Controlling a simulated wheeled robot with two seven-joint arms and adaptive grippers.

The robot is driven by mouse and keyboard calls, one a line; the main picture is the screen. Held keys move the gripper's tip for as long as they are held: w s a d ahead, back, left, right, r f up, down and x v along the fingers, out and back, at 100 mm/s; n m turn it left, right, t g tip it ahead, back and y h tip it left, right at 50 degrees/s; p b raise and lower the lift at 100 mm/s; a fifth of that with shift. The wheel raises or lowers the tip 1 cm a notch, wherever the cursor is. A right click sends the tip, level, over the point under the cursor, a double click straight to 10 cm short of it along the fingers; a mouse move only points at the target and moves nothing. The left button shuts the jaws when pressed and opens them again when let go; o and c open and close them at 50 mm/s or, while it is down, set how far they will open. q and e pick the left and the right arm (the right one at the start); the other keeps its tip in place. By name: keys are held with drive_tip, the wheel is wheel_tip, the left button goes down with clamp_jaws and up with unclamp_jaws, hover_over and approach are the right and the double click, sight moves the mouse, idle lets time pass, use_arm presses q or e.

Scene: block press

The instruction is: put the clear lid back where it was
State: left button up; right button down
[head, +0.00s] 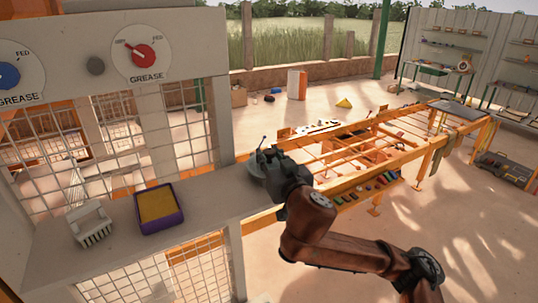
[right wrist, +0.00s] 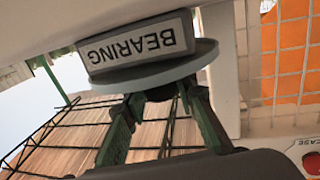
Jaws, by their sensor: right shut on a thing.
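My right gripper (head: 268,165) is at the far right end of the grey shelf (head: 212,192). In the right wrist view its two green fingers (right wrist: 160,94) are closed on a dark knob at the middle of a pale grey, disc-shaped lid (right wrist: 205,58). A grey block labelled BEARING (right wrist: 140,45), upside down in this view, is right against the far side of the disc. Whether the lid rests on it or hangs just off it I cannot tell. In the head view the gripper hides most of the lid. My left gripper is not in view.
On the shelf are a purple tray with a yellow filling (head: 159,207) and a white brush (head: 92,222). Above, a panel carries a red GREASE dial (head: 143,54) and a blue one (head: 10,75). An orange rack (head: 400,150) stands behind. The shelf between tray and gripper is clear.

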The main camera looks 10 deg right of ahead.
drive_tip(key=shift+f, duration=0.15)
drive_tip(key=c, duration=1.6)
unclamp_jaws()
drive_tip(key=shift+r, duration=0.3)
drive_tip(key=s+b, duration=0.1)
drive_tip(key=s, duration=0.2)
drive_tip(key=s+b, duration=0.1)
drive_tip(key=s, duration=0.3)
drive_tip(key=s+d+b, duration=0.1)
drive_tip(key=s, duration=0.2)
drive_tip(key=shift+s+b, duration=0.25)
drive_tip(key=shift+b, duration=0.15)
drive_tip(key=shift+s+d+r+b, duration=0.2)
drive_tip(key=shift+s+b, duration=0.3)
drive_tip(key=shift+s, duration=0.25)
